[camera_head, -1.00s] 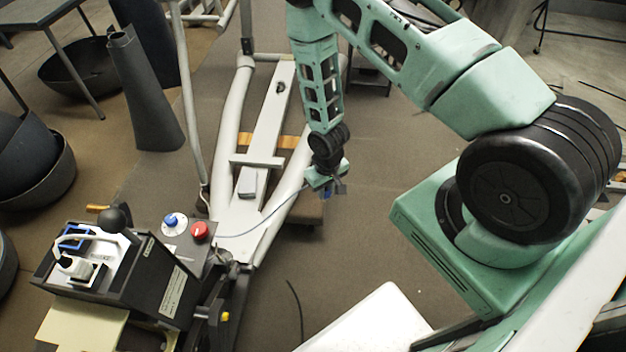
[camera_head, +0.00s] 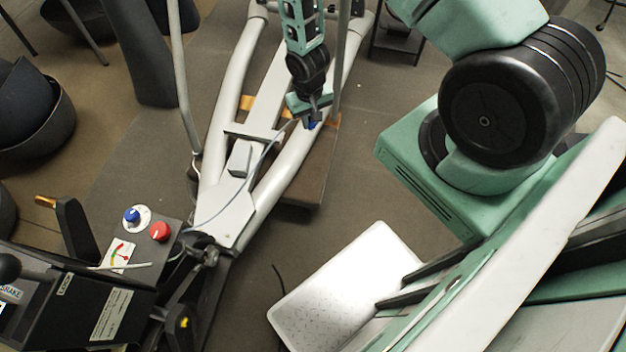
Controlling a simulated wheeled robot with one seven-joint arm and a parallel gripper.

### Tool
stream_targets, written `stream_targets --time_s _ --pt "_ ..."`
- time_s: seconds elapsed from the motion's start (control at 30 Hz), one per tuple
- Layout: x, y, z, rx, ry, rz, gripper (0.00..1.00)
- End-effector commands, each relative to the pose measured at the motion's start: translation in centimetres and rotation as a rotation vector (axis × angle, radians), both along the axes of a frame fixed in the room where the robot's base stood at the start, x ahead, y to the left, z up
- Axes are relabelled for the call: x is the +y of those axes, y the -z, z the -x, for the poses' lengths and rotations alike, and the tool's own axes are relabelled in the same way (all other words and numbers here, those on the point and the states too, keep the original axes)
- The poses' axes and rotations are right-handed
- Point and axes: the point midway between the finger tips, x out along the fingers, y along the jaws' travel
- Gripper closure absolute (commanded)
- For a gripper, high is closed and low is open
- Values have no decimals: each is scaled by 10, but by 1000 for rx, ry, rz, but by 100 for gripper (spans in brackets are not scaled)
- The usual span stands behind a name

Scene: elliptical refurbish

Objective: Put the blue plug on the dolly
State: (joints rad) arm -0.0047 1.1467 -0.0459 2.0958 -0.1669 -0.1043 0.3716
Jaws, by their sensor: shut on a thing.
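My gripper (camera_head: 313,114) is at the upper middle, pointing down and shut on the small blue plug (camera_head: 311,125). The plug shows only partly below the dark fingers. A thin grey-blue cable (camera_head: 226,208) appears to run from the plug down to the console end of the machine. The flat brown board that looks like the dolly (camera_head: 306,190) is on the floor beside the right grey rail, partly hidden by the rail. The plug appears over the board's far part; I cannot tell its height above it.
The elliptical's grey frame (camera_head: 240,215) runs up the middle. At lower left is its dark console (camera_head: 105,305), with a blue knob (camera_head: 131,214) and a red knob (camera_head: 160,231). A white textured plate (camera_head: 345,285) lies at the bottom. Brown floor is open right of the board.

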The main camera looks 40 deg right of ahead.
Motion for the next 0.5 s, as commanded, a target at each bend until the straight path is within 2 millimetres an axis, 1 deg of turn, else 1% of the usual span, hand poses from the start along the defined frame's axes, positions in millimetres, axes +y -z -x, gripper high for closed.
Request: stream_targets --time_s 0.03,0.5 --pt "-3 27 -4 -4 25 2 100" --pt "-21 127 -25 -8 250 8 100"
